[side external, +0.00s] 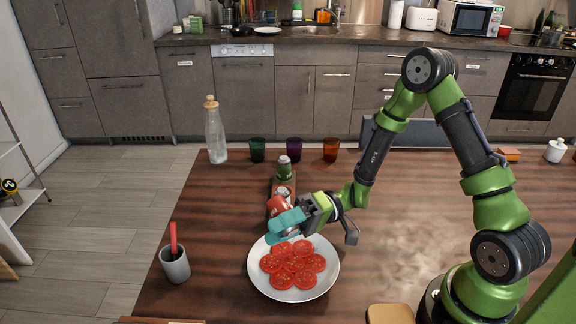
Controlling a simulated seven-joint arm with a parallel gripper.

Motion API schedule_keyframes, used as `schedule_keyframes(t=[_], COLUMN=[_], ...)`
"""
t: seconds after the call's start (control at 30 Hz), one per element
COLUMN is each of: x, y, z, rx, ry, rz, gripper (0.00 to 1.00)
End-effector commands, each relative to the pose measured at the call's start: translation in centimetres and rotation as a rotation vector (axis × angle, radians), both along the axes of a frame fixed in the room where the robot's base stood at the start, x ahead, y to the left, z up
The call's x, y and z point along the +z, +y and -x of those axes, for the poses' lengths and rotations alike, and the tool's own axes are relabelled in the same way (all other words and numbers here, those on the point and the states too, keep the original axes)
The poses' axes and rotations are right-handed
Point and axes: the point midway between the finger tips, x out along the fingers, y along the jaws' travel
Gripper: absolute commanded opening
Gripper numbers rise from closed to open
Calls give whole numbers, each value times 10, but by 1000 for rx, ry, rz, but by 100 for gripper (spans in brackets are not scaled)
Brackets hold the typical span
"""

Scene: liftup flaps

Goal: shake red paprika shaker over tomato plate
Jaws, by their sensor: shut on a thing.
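The white plate (258,282) stands near the front middle of the table, with several tomato slices (292,265) on it. My gripper (284,228) is at the plate's far left edge, its teal fingers shut on the red paprika shaker (277,205). The shaker looks tilted. Its lower part is hidden by the fingers, so I cannot tell which way its top points or exactly how high it is.
Behind my gripper, a small rack (275,188) holds a green-labelled shaker (284,170). Green (257,150), purple (294,150) and orange (330,150) cups and a glass bottle (215,135) stand farther back. A grey cup (175,266) stands left of the plate. The table's right side is mostly clear.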

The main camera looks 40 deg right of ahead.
Motion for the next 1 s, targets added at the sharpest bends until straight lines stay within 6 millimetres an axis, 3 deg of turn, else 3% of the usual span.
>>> schedule_keyframes(t=[0.2,0.63,1.0], x=[17,-10,17], y=[0,0,0], z=[0,0,0], rx=[-1,-1,0], ry=[0,1,-1], rz=[0,-1,0], gripper=[15,15,15])
